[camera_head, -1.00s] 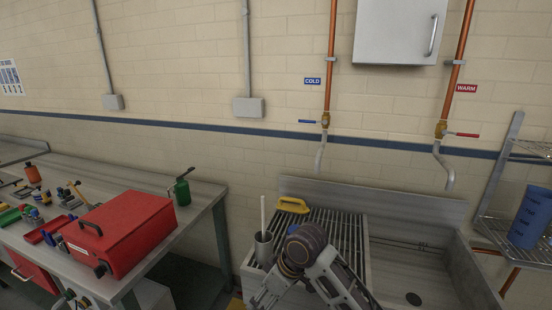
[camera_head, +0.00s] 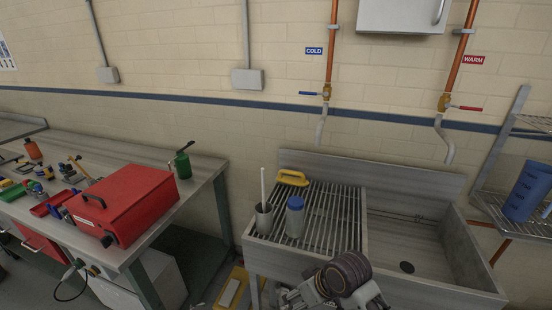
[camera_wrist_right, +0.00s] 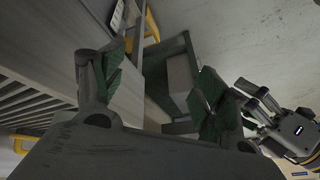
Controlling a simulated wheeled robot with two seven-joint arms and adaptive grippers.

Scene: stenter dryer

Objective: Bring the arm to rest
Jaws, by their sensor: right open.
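My right arm shows at the bottom of the head view, with its gripper (camera_head: 298,298) partly cut off by the lower edge, in front of the sink's drainboard. In the right wrist view the right gripper (camera_wrist_right: 152,85) is open, its two green-padded fingers wide apart with nothing between them. At the right of that view is a part of my other arm with what look like fingers (camera_wrist_right: 262,105); I cannot tell whether they are open. A grey bottle with a blue cap (camera_head: 295,218) stands upright on the slatted drainboard (camera_head: 335,215), apart from my gripper.
A grey cup with a white stick (camera_head: 263,218) and a yellow-handled brush (camera_head: 292,178) are on the drainboard. The sink basin (camera_head: 410,235) is to the right. A red toolbox (camera_head: 122,205) sits on the workbench at left. A wire shelf (camera_head: 505,215) stands far right.

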